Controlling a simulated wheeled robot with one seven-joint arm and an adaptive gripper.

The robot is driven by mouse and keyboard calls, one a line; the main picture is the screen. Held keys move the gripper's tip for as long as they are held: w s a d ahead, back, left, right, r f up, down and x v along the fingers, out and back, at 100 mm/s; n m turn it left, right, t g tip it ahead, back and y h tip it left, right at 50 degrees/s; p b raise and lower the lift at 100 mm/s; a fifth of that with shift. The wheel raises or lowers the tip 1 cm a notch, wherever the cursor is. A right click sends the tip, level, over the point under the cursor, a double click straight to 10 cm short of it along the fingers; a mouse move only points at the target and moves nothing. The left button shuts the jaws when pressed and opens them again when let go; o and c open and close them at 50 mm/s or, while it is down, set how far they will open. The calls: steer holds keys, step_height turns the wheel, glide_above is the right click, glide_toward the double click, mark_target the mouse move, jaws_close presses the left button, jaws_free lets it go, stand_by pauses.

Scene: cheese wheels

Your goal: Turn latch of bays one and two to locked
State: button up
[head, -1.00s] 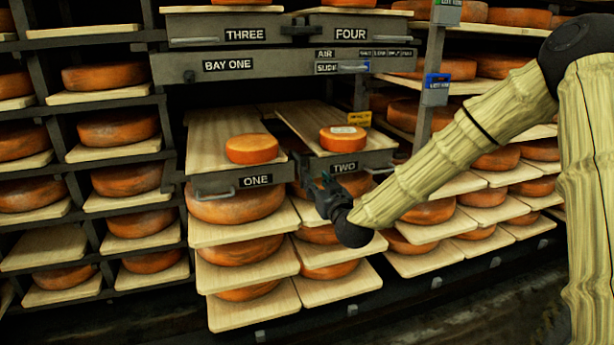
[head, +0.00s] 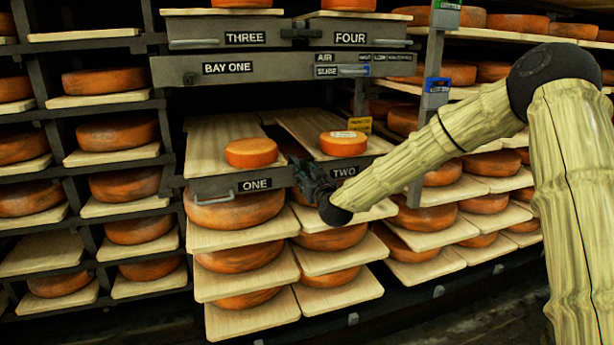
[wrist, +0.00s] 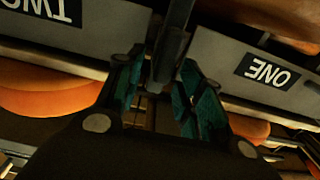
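Drawer one (head: 215,187) and drawer two (head: 365,165) stand side by side, pulled out, each carrying a board with a cheese wheel. My gripper (head: 312,180) is at the gap between their front panels, covering the latch there in the head view. In the wrist view, my gripper (wrist: 160,80) has its two green-padded fingers spread, one on each side of the dark latch bar (wrist: 170,55). The bar runs between the ONE and TWO labels, which appear upside down. I cannot tell whether the fingers touch it.
Above are drawers three (head: 220,32) and four (head: 362,34), with another dark latch (head: 300,33) between them. The bay one beam (head: 190,70) crosses below those. Racks of cheese wheels on boards (head: 235,240) stand below and at both sides.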

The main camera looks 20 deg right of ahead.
jaws_close()
steer(key=m, duration=0.2)
steer(key=d+m+p, duration=0.1)
steer(key=m, duration=0.1)
steer(key=m+p, duration=0.1)
steer(key=m, duration=0.2)
steer(key=shift+d+f, duration=0.25)
steer(key=shift+d, duration=0.05)
steer(key=m, duration=0.3)
steer(key=f+m, duration=0.1)
steer(key=m, duration=0.1)
steer(key=shift+d+m, duration=0.3)
steer(key=shift+d, duration=0.1)
steer(key=m+b, duration=0.1)
steer(key=m, duration=0.1)
steer(key=f+m, duration=0.1)
steer(key=m, duration=0.2)
steer(key=shift+d+b, duration=0.1)
steer(key=shift+b, duration=0.25)
steer(key=shift+m, duration=0.3)
